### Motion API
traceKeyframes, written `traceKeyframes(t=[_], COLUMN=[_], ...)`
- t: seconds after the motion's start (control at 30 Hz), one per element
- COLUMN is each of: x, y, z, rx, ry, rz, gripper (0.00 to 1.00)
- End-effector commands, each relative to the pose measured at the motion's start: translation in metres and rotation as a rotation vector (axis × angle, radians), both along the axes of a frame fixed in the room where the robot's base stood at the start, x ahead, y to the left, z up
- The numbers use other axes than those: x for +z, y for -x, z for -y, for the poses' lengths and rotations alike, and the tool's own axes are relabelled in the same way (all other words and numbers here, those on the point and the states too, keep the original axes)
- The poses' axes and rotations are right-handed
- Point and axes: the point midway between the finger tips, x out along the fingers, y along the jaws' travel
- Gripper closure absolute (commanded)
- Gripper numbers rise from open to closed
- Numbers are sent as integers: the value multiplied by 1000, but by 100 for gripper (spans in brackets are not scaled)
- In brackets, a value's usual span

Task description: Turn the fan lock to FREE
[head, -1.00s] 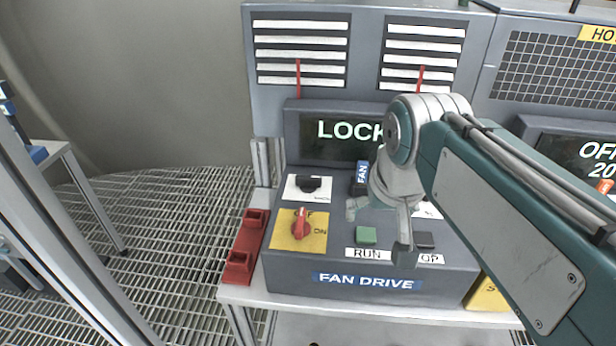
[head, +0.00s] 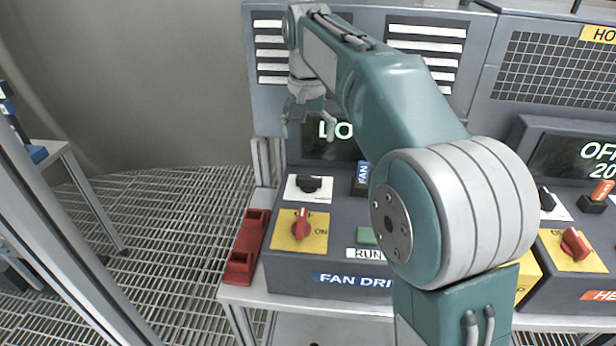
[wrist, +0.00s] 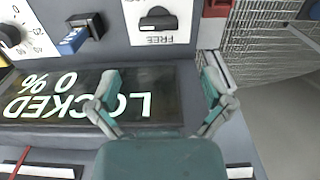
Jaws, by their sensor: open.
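The fan lock is a black knob (head: 309,184) on a white plate on the sloped top of the fan drive box (head: 345,262). In the wrist view the lock knob (wrist: 158,19) appears upside down, with FREE printed on its plate. The display (wrist: 60,97) reads LOCKED 0% in the wrist view; my arm partly covers it in the head view. My gripper (head: 308,125) is open and empty, in front of the display and beyond the knob. The fingertips of my gripper (wrist: 160,85) are apart from the knob in the wrist view.
A red switch (head: 301,226) on a yellow plate sits in front of the lock. A blue FAN tag (head: 362,174) stands right of the lock. A red bracket (head: 246,247) lies along the box's left side. Open grating floor (head: 170,240) extends to the left.

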Motion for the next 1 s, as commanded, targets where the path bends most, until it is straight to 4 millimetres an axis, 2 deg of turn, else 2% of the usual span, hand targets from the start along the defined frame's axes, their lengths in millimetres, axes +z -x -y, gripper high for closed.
traceKeyframes(t=[0.17,0.5,0.6,0.77,1.0], x=[-23,-85,-97,-105,-106], y=[1,1,1,1,1], z=[1,0,0,0,0], rx=[0,1,1,1,1], ry=[0,0,1,0,0], rz=[-4,-3,-2,0,0], gripper=[0,0,0,0,0])
